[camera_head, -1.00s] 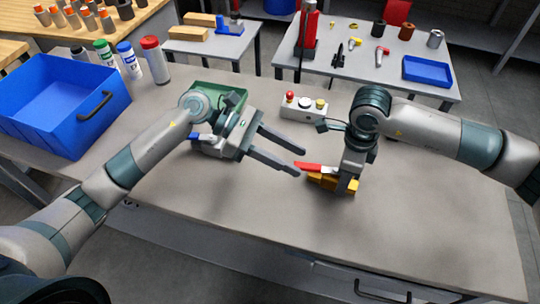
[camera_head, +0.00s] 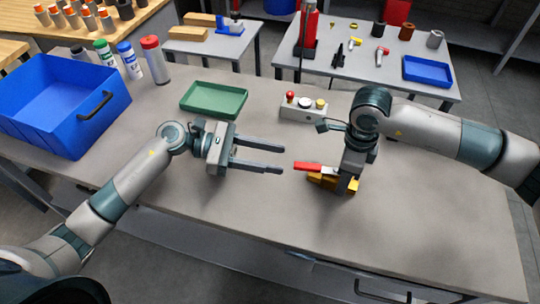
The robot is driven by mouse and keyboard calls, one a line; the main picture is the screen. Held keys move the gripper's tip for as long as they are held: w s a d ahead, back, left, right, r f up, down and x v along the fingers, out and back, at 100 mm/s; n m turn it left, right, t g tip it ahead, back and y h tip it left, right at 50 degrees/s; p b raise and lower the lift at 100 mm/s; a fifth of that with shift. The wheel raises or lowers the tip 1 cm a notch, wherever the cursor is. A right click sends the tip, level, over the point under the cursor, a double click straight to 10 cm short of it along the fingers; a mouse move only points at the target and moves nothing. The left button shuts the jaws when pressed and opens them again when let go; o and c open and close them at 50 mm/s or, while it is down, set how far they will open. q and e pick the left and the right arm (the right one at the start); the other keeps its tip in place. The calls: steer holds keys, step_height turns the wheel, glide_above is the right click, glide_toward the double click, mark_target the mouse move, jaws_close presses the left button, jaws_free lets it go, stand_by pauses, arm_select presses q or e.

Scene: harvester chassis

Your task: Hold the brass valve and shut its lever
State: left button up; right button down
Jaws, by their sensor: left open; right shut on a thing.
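The brass valve (camera_head: 328,183) lies on the grey bench right of the middle. Its red lever (camera_head: 309,167) sticks out to the left from the top of the valve. My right gripper (camera_head: 346,185) points down and is shut on the valve's right part, hiding some of it. My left gripper (camera_head: 277,158) is open and empty, its two fingers pointing right toward the lever. Its fingertips are a short gap to the left of the lever's end and do not appear to touch it.
A green tray (camera_head: 214,113) lies behind my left gripper. A control box (camera_head: 303,113) with a red knob stands behind the valve. A blue bin (camera_head: 62,126) and several bottles (camera_head: 155,60) stand at the back left. The bench front is clear.

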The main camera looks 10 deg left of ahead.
mark_target(313, 168)
arm_select(q)
steer(key=shift+x, duration=5.95)
steer(key=shift+c, duration=0.6)
jaws_close()
steer(key=shift+f, duration=0.1)
steer(key=shift+s+n+t+y, duration=0.2)
steer(key=shift+n+t, duration=0.35)
steer(key=shift+t, duration=0.2)
steer(key=shift+s+n+t+y, duration=0.2)
steer(key=shift+n+t, duration=0.35)
steer(key=shift+t, duration=0.2)
steer(key=shift+w+t, duration=0.1)
steer(key=shift+t, duration=0.3)
steer(key=shift+n, duration=0.4)
